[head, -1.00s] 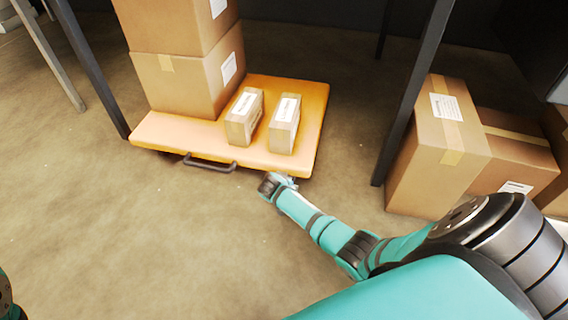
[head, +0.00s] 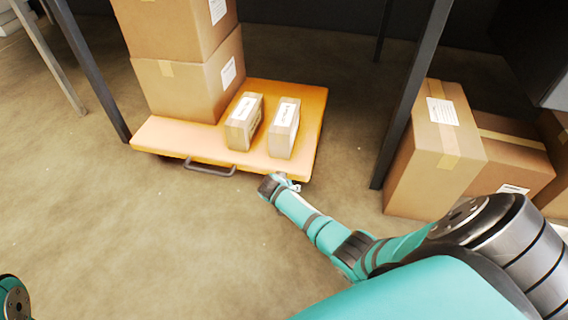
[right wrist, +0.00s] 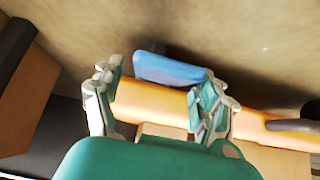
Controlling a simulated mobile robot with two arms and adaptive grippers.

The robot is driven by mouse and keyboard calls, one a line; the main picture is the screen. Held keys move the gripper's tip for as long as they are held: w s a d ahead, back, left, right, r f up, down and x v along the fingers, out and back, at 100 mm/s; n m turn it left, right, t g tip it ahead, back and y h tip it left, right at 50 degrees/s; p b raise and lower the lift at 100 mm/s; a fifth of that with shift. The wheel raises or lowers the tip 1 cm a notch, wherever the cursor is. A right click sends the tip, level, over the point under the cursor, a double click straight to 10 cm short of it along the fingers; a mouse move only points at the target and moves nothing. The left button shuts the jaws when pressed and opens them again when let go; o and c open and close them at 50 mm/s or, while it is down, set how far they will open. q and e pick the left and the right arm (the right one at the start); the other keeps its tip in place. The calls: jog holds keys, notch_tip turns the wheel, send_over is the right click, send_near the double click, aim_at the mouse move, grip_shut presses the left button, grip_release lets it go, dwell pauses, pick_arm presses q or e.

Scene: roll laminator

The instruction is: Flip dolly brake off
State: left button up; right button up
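The orange dolly (head: 185,143) stands on the floor, carrying cardboard boxes. My right gripper (head: 292,185) is low at its front right corner, mostly hidden by my wrist in the head view. The dolly's orange edge (right wrist: 150,102) crosses behind the fingers. My right gripper also shows there (right wrist: 158,95), open and with nothing held; I cannot tell whether a finger touches the pedal. My left gripper is out of view.
Large stacked boxes (head: 190,85) and two small boxes (head: 244,121) (head: 283,128) are on the dolly. A grey handle (head: 210,169) sticks out from its front edge. Dark table legs (head: 410,100) and more boxes (head: 435,155) stand at right. The floor in front is clear.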

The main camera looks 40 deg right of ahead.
jog(key=shift+s+a+f, duration=0.1)
jog(key=shift+f, duration=0.1)
jog(key=shift+r, duration=0.1)
jog(key=shift+s+a+r, duration=0.15)
jog(key=shift+a, duration=0.1)
jog(key=v, duration=1.1)
jog(key=shift+r, duration=0.15)
